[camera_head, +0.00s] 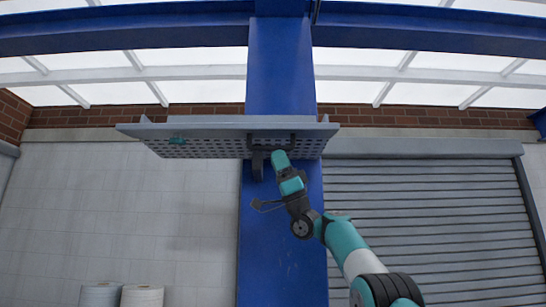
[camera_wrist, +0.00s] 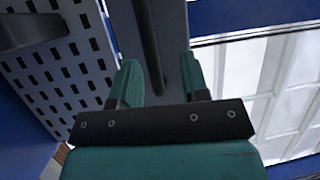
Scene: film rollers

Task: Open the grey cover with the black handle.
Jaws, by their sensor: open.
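The grey cover (camera_head: 222,127) is up high in front of the blue column, tilted so that its perforated underside faces me. The black handle (camera_head: 257,147) is on its underside near the middle. In the wrist view the handle is a dark bar (camera_wrist: 149,40) running between my two teal fingers, with the grey cover's edge strip (camera_wrist: 174,25) behind it. My gripper (camera_wrist: 160,66) is open, with one finger on each side of the bar. I cannot tell whether either finger touches it. In the head view my gripper (camera_head: 279,159) is just below the cover.
The blue column (camera_head: 281,70) stands behind the cover. A grey roller shutter (camera_head: 430,215) is at the right and a pale wall (camera_head: 120,220) at the left. Two white rolls (camera_head: 142,296) stand at the lower left.

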